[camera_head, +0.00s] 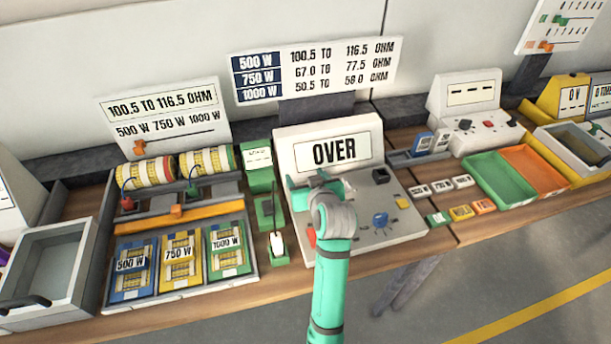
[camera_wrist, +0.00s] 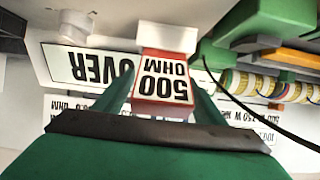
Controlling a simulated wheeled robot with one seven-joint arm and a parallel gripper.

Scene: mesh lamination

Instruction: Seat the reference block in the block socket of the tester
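My gripper (camera_head: 318,190) is over the left part of the tester (camera_head: 400,215) in the head view. In the wrist view its two green fingers (camera_wrist: 162,90) flank the reference block (camera_wrist: 165,38), which is white and red and marked "500 OHM". The gripper appears shut on it. The block is not distinguishable in the head view, being behind or within the gripper. The tester's display reads "OVER" (camera_head: 334,152). A dark square recess or part (camera_head: 380,176) lies on its right side; I cannot tell whether this is the block socket. The area under my gripper is hidden.
A blue knob (camera_head: 380,219) and a red part (camera_head: 311,236) are on the tester. Left of it are green stands with a probe (camera_head: 276,243) and a tray of wattage cards (camera_head: 182,300). Small blocks (camera_head: 461,212) and green and orange bins (camera_head: 500,178) lie right.

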